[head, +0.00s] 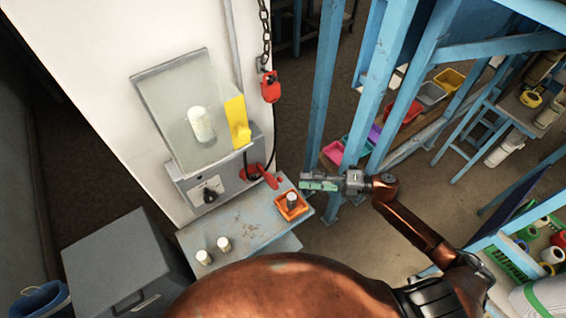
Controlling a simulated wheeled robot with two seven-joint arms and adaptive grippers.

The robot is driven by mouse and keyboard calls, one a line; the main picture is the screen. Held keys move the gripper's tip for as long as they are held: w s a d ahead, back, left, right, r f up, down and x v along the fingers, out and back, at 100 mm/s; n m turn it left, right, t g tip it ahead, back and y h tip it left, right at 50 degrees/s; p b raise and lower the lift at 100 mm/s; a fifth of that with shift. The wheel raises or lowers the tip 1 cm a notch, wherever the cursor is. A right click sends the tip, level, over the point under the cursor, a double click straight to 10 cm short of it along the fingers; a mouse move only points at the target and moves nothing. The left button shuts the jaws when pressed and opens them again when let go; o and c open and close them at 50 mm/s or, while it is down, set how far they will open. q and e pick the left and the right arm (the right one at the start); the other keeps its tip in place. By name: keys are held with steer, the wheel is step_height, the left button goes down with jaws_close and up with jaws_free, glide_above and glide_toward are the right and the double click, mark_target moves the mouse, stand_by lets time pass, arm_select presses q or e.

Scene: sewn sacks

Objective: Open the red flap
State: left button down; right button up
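A small red piece (268,179) sticks out at the lower right side of the grey machine box (205,188), just above the blue-grey bench. It is the red part nearest my gripper; I cannot tell for sure that it is the flap, or how far it stands open. My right gripper (309,184) is to the right of the red piece, apart from it, pointing left. Its fingers show edge-on with a green face, so whether they are open or shut is unclear. My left gripper is not in view.
A clear cover (185,110) with a yellow edge (237,122) encloses a white spool (200,124). A red block (270,87) hangs on a chain. An orange tray (302,210) and two white spools stand on the bench (245,232). Blue posts (322,90) rise behind my gripper.

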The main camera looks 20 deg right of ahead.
mark_target(274, 179)
steer(key=p+x, duration=0.2)
steer(key=x, duration=0.5)
steer(key=shift+w+a, duration=0.15)
steer(key=shift+a, duration=0.15)
jaws_close()
stand_by(0.5)
